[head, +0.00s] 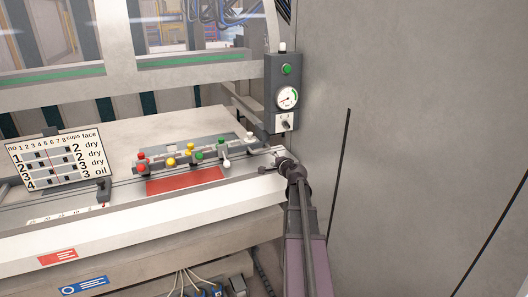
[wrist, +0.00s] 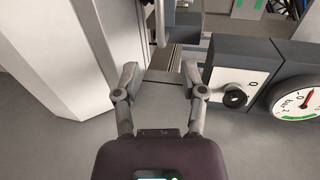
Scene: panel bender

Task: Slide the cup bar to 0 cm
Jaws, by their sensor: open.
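The cup bar (head: 182,158) lies across the machine table in the head view, with red, yellow, green and white knobs along it. A printed scale strip (head: 65,213) lies on the table's front left, with a dark upright block (head: 103,189) at its right end; the scale's figures are too small to read. My gripper (head: 281,162) is at the table's right edge, right of the bar and below the gauge box. In the wrist view my gripper (wrist: 160,76) is open, with nothing between its fingers. Which part of the bar lies nearest the fingers is unclear.
A dark control box (head: 283,92) with a green button, gauge and switch stands just behind my gripper; its switch (wrist: 234,95) and gauge (wrist: 297,103) show close on the right in the wrist view. A chart board (head: 58,158) stands at left. A tall grey panel (head: 420,130) bounds the right.

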